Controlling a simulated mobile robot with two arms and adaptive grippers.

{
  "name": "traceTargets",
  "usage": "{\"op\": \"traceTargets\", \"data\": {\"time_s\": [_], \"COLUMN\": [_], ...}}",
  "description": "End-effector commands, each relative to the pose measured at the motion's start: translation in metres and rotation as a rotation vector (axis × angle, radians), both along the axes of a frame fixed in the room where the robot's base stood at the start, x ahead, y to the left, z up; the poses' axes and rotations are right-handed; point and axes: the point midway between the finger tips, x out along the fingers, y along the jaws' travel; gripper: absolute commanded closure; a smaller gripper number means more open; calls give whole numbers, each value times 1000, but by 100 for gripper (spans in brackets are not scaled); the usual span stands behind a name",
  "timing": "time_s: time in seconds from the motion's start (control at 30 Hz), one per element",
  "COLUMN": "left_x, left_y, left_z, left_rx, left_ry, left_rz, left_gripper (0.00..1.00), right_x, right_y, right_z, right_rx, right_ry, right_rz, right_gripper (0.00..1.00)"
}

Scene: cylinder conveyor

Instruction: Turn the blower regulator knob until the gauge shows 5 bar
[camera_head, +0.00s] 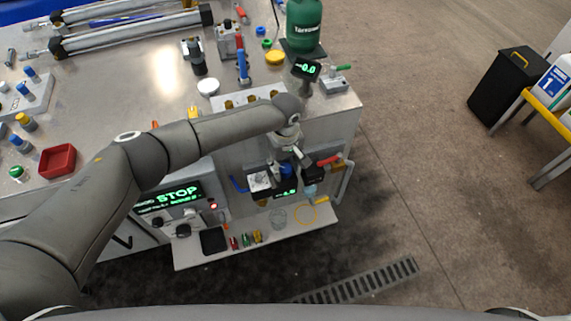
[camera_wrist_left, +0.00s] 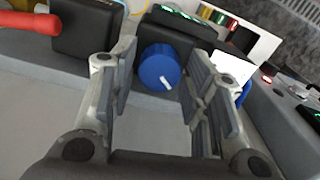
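The blue regulator knob (camera_wrist_left: 159,68) with a white mark sits on a dark block; in the head view it shows as a small blue patch (camera_head: 287,171). My left gripper (camera_wrist_left: 163,82) is open, with one finger on each side of the knob and visible gaps between. In the head view my left gripper (camera_head: 288,157) reaches down over the panel front and partly hides the knob. A green digital gauge (camera_head: 286,193) is just below the knob; it seems to read about 4.0, but the digits are small. My right gripper is not in view.
A red-handled valve (camera_head: 329,160) sits close right of the knob, and a blue lever (camera_head: 238,184) to its left. A second display (camera_head: 306,68) reads about 0.0 on the table top. A control panel (camera_head: 178,196) shows STOP. A shelf (camera_head: 265,240) juts out below.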

Motion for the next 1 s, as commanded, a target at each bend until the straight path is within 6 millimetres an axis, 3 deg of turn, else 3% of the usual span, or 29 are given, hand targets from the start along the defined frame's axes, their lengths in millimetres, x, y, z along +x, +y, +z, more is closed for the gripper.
{"op": "traceTargets", "data": {"time_s": [0.03,0.23,0.67,1.0], "left_x": [0,0,-1,-1], "left_y": [0,0,0,0], "left_z": [0,0,1,1], "left_rx": [0,0,0,-2], "left_ry": [0,0,3,3], "left_rz": [0,0,-105,-392], "left_gripper": [68,91,91,91], "right_x": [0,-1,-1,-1], "right_y": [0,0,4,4], "right_z": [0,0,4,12], "right_rx": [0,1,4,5], "right_ry": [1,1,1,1], "right_rz": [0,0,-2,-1], "right_gripper": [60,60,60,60]}}
